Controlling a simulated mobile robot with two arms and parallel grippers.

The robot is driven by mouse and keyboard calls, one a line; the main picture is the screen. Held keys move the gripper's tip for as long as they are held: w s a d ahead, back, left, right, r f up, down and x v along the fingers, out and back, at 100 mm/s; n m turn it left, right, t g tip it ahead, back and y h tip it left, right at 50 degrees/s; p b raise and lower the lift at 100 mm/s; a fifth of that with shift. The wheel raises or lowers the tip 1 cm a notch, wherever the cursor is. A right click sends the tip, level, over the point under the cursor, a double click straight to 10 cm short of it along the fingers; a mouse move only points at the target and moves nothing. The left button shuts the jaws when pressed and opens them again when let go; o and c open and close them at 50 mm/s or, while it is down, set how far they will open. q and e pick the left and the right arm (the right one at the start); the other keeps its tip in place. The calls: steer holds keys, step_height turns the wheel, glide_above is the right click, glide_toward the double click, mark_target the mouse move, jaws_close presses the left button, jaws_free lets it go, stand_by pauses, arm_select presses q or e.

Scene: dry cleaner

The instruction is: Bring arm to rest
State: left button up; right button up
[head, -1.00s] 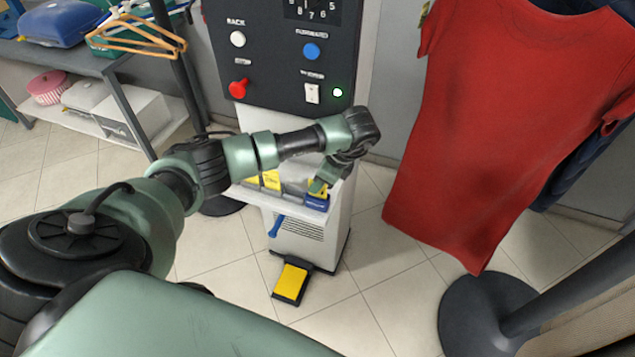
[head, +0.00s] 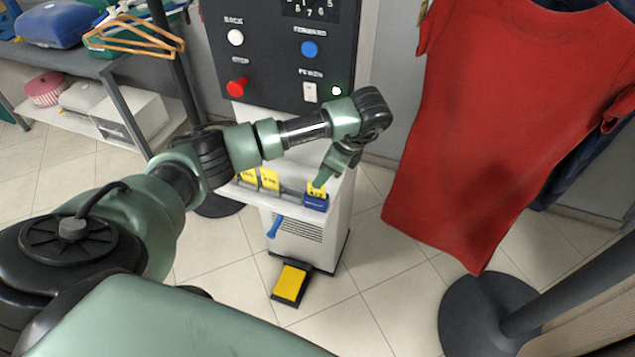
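My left arm reaches in from the left, across the front of the control stand. My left gripper (head: 322,180) points down at the end of the arm, over the right end of the stand's small shelf. Its fingertips are near a blue holder (head: 315,202) with a yellow tag (head: 317,189). Whether the fingers touch the tag, or are open or shut, is too small to tell. My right gripper is not in view.
The control stand (head: 270,75) has several buttons and a lit green lamp. A yellow pedal (head: 290,283) lies on the floor below. Shelves (head: 90,70) stand at the left.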

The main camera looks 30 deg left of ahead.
arm_select(q)
steer(key=s+d+f+t+h, duration=0.1)
steer(key=d+f+t+h, duration=0.1)
steer(key=d+f+h, duration=0.5)
steer(key=d+f+t+h, duration=0.15)
steer(key=d+h, duration=0.35)
steer(key=d, duration=0.6)
steer(key=s+d+f+t+h, duration=0.1)
steer(key=d+f+h, duration=0.45)
steer(key=d, duration=0.45)
steer(key=a+f+n+t+y, duration=0.3)
steer(key=a+f+n+t, duration=0.35)
steer(key=f, duration=0.25)
steer(key=s+a+f+n+y, duration=0.2)
steer(key=s+a+f+y, duration=0.1)
steer(key=s+a+f, duration=0.3)
steer(key=s+a+f+n+y, duration=0.2)
steer(key=s+a+f+y, duration=0.15)
steer(key=f, duration=0.35)
steer(key=s+a+f+g+y, duration=0.1)
steer(key=s+f+g, duration=0.2)
steer(key=s, duration=0.8)
steer(key=s+a+f+n+g+y, duration=0.1)
steer(key=s+f, duration=0.4)
steer(key=s, duration=0.6)
steer(key=s+a+f+n+g+y, duration=0.1)
steer(key=s+f+g, duration=0.4)
steer(key=s, duration=0.6)
steer(key=shift+a+y, duration=0.3)
steer(key=shift+a, duration=0.55)
